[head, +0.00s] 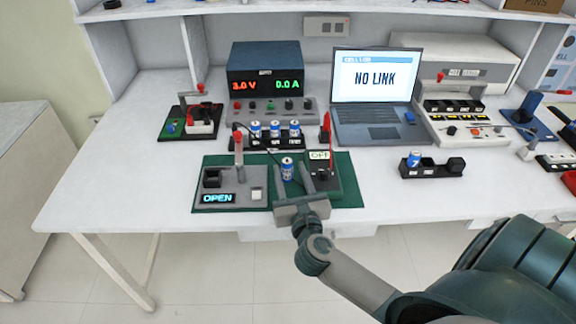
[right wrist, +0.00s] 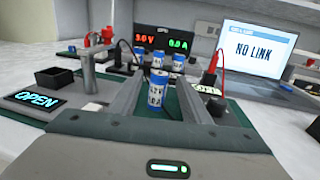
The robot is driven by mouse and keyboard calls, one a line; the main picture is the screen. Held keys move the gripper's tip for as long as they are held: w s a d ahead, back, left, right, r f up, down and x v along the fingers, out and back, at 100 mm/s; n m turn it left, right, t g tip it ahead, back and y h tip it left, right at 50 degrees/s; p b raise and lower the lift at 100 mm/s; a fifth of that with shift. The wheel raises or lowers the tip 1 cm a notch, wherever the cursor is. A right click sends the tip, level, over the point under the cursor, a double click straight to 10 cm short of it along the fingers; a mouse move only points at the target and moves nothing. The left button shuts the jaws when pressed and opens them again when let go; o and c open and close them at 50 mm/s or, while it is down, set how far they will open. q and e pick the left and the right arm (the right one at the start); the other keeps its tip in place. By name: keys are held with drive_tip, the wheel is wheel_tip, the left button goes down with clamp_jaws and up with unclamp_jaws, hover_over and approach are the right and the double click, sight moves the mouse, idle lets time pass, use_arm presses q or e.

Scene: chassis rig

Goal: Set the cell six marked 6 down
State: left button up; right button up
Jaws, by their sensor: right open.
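A blue and white cell (head: 287,169) is upright on the green mat (head: 262,161), between a grey fixture and a black switch box. Its number is not readable, so I cannot tell whether it is the cell marked 6. In the right wrist view the cell (right wrist: 158,91) is between the fingers of my right gripper (right wrist: 159,82), near their tips. The right gripper (head: 293,190) is open, reaching in from the table's front edge. My left gripper is in neither view.
A grey fixture (head: 236,190) reading OPEN is left of the cell; a switch box (head: 322,180) reading OFF is right. Behind, a rack (head: 262,142) holds three cells. A black holder (head: 432,173) at right has a cell marked 7. The table's left front is clear.

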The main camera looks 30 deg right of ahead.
drive_tip(key=v, duration=0.7)
drive_tip(key=shift+b, duration=0.4)
drive_tip(key=shift+s+a, duration=0.15)
drive_tip(key=shift+s, duration=0.25)
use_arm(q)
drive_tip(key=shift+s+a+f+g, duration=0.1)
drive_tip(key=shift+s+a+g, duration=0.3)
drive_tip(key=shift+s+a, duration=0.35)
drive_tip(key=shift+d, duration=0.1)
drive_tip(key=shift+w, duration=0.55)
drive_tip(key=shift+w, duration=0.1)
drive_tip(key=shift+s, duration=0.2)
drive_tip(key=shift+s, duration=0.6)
